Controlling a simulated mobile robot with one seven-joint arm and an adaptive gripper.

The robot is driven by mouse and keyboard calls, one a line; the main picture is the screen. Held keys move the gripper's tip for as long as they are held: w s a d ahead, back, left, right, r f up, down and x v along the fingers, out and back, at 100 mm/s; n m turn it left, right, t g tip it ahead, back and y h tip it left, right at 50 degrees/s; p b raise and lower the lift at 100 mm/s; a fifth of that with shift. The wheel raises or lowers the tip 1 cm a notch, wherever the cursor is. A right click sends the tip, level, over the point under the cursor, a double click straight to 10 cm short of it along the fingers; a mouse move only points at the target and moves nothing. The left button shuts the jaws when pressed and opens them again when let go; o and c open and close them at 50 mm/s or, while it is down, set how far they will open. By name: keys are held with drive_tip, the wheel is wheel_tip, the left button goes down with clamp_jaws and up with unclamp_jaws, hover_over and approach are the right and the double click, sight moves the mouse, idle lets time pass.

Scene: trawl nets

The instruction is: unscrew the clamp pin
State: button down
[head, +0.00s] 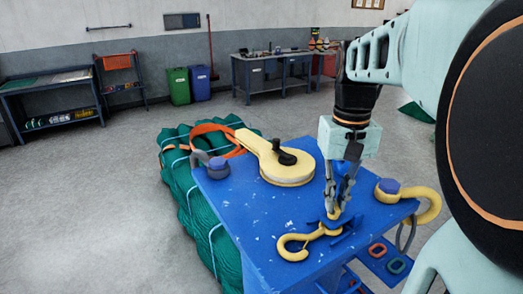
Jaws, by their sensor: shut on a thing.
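My gripper (337,207) points down over the right part of the blue worktop (245,218). Its fingers are shut on what looks like the clamp pin, which they mostly hide. A small yellow piece (334,214) shows at the fingertips, and a blue upright part (347,187) stands just behind them. A yellow hook (293,246) lies on the worktop just in front and to the left, its shank reaching toward the fingertips. I cannot tell how far the pin sits in its thread.
A yellow pulley block (262,150) with a black knob (287,158) lies at the back. Green netting (190,200) lies beside the worktop. The front-left worktop is clear.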

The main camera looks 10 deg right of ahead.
drive_tip(key=n, duration=0.7)
drive_tip(key=shift+s+f, duration=0.2)
drive_tip(key=shift+f, duration=0.05)
drive_tip(key=n, duration=0.7)
drive_tip(key=shift+n, duration=0.3)
drive_tip(key=n, duration=0.3)
drive_tip(key=shift+n, duration=0.3)
drive_tip(key=n, duration=0.3)
drive_tip(key=shift+n, duration=0.3)
drive_tip(key=n, duration=0.4)
drive_tip(key=shift+n, duration=1.8)
